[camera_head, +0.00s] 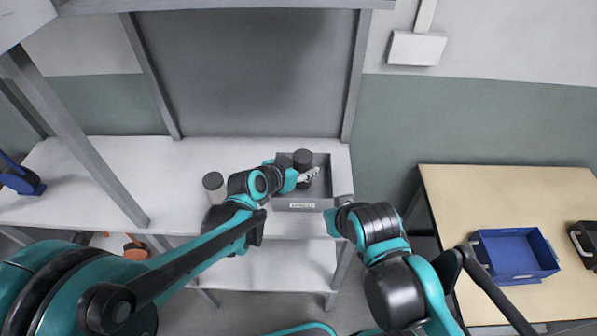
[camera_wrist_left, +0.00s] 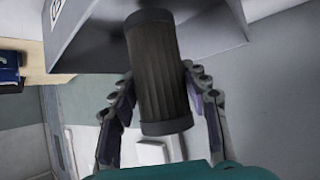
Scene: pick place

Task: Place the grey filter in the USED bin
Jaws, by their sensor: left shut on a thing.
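The dark grey ribbed filter (camera_head: 303,158) is a cylinder held in my left gripper (camera_head: 307,176). In the left wrist view the filter (camera_wrist_left: 160,70) sits between the two fingers (camera_wrist_left: 160,95), which are shut on its sides. In the head view the filter overlaps a grey open bin (camera_head: 344,178) with a small white label on its front. The label is too small to read surely. The bin wall (camera_wrist_left: 95,40) and part of its label show behind the filter in the left wrist view. Whether the filter touches the bin floor is unclear.
A wooden table (camera_head: 450,210) at right bears a blue crate (camera_head: 515,275) and a black container (camera_head: 583,240). Shelf posts flank the worktop.

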